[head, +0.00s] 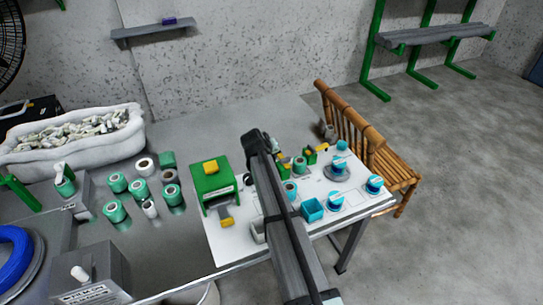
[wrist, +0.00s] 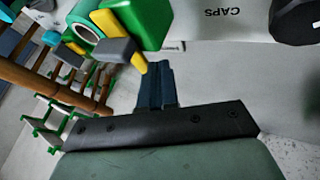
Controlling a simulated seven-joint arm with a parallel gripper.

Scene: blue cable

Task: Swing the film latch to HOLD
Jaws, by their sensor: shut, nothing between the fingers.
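In the wrist view, my gripper (wrist: 156,70) is shut and empty, with its dark fingertips close to a green block (wrist: 146,20). A yellow lever with a grey tip (wrist: 120,48) lies against this block, just left of the fingertips; I take it for the film latch. I cannot tell whether the fingertips touch it. A teal roll (wrist: 85,28) sits left of the lever. No HOLD mark is readable. In the head view, small green and yellow parts (head: 310,154) show just right of my arm, which hides my fingertips.
The white board (head: 235,250) also carries a green and yellow press (head: 213,183), a blue bin (head: 312,209) and blue knobs (head: 375,184). A CAPS label shows on the board in the wrist view. Teal rolls (head: 115,212) stand left, near a white tub (head: 140,118). A bamboo bench (head: 350,125) stands right.

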